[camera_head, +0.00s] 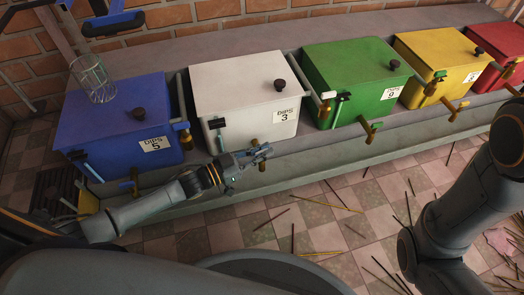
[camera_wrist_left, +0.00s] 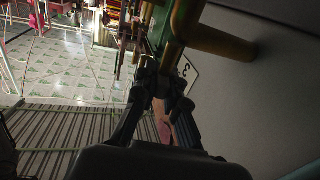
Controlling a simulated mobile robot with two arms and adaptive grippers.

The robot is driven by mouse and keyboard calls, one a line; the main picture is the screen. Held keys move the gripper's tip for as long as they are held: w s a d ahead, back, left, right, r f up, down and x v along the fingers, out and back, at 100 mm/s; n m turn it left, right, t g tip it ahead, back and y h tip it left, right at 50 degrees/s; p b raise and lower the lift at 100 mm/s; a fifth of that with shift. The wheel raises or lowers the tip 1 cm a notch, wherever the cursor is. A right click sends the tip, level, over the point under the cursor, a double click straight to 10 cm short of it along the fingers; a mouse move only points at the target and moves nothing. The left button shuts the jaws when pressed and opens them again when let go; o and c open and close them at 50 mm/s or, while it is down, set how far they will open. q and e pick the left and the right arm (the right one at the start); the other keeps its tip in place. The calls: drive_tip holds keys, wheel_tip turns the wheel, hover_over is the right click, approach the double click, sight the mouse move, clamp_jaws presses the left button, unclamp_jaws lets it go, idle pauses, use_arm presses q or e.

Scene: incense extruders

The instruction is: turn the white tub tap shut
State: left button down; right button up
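The white tub (camera_head: 235,85) stands on the ledge between the blue and green tubs, with a "DIPS 3" label. Its brass tap (camera_head: 264,145) is low on the front and mostly covered by my left gripper (camera_head: 257,156). In the left wrist view the brass tap (camera_wrist_left: 225,43) juts from the pale tub wall. The left gripper's fingertips (camera_wrist_left: 162,84) are close together just below the tap, with a narrow gap between them. I cannot tell whether they touch the tap or its lever. My right arm shows at the right of the head view, but its gripper does not.
The blue tub (camera_head: 115,110) is on the left; the green (camera_head: 350,70), yellow (camera_head: 435,55) and red (camera_head: 500,45) tubs are on the right. Other taps jut over the ledge, including the green tub's tap (camera_head: 370,130). Thin sticks lie on the tiled floor (camera_head: 330,215).

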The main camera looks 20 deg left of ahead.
use_arm(q)
drive_tip(key=shift+w+m+g+h, duration=0.1)
drive_tip(key=shift+m+g+h, duration=1.3)
drive_tip(key=shift+g, duration=0.3)
drive_tip(key=c, duration=1.4)
unclamp_jaws()
